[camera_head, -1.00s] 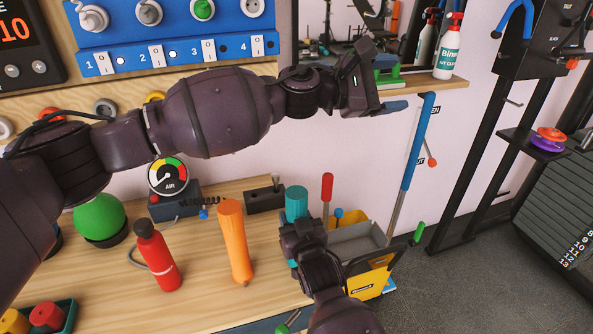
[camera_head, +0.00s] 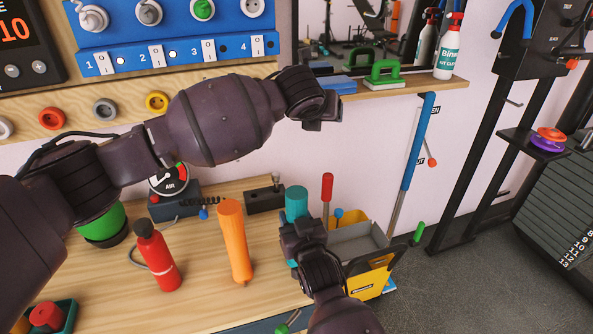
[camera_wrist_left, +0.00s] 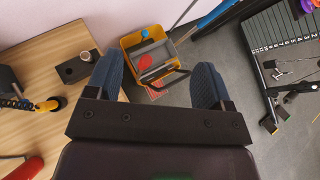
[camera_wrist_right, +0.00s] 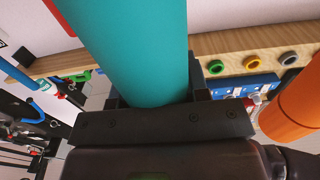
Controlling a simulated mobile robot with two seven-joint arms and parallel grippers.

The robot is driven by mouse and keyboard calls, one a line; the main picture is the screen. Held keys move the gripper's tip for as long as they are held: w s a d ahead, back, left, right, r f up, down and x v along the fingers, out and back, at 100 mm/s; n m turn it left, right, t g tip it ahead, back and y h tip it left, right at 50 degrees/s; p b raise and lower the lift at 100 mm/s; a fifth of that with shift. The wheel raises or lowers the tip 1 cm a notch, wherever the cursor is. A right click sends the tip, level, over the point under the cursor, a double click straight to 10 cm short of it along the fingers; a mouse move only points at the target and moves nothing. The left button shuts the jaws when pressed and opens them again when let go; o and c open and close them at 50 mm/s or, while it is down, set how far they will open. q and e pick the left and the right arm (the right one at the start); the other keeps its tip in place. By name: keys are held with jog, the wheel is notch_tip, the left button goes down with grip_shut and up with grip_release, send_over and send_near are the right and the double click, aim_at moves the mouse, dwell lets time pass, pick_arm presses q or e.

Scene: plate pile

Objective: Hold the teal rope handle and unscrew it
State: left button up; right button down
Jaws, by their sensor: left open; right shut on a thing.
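The teal rope handle (camera_head: 297,201) stands roughly upright near the right end of the wooden bench. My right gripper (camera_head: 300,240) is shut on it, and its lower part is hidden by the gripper. In the right wrist view the teal handle (camera_wrist_right: 135,45) fills the space between the jaws. My left gripper (camera_head: 322,112) is in the air above the bench, in front of the wall and below the shelf. In the left wrist view its blue fingers (camera_wrist_left: 158,85) are wide apart with nothing between them.
An orange handle (camera_head: 233,240) and a red bottle (camera_head: 158,258) stand left of the teal handle. A black block (camera_head: 264,199) lies behind it. The shelf (camera_head: 400,86) holds green-handled pads and a spray bottle.

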pick_arm(q)
jog(key=s+a+f+n+g+y, duration=0.2)
jog(key=s+f+g, duration=0.2)
jog(key=s+f, duration=0.1)
jog(key=g+y, duration=0.1)
jog(key=g, duration=0.4)
send_over(296, 192)
jog(key=w, duration=0.1)
jog(key=shift+w+d+f, duration=0.1)
jog(key=shift+d+f, duration=0.05)
jog(key=shift+f, duration=0.3)
jog(key=shift+w+d+f, duration=0.1)
jog(key=shift+d+f, duration=0.05)
jog(key=shift+f, duration=0.25)
jog(key=shift+s+a+f+g+y, duration=0.1)
jog(key=shift+s+a+g+y, duration=0.15)
jog(key=shift+s+g+y, duration=0.3)
jog(key=shift+s+f, duration=0.2)
jog(key=shift+f, duration=3.75)
jog(key=c, duration=0.9)
jog(key=n, duration=0.6)
jog(key=shift+c, duration=0.2)
